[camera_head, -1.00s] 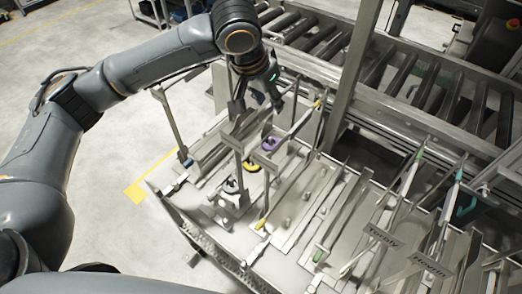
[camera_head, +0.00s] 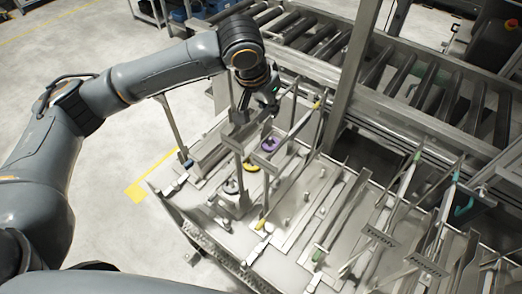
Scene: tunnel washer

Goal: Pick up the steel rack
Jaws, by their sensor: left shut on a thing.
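The steel rack (camera_head: 239,172) is a grey metal frame with a thin upright standing on the left part of the steel bench (camera_head: 300,250). My left gripper (camera_head: 240,116) reaches down from the end of my left arm, at the top of that upright. It is shut on the rack's upper part; the fingers and dark gripper body hide the exact contact. The rack's foot appears to stand on the bench, and I cannot tell whether it is lifted. My right gripper is not in view.
Other uprights and labelled plates (camera_head: 380,237) stand to the right. A roller conveyor (camera_head: 425,90) and steel post (camera_head: 350,75) are behind. Open floor (camera_head: 100,225) is left.

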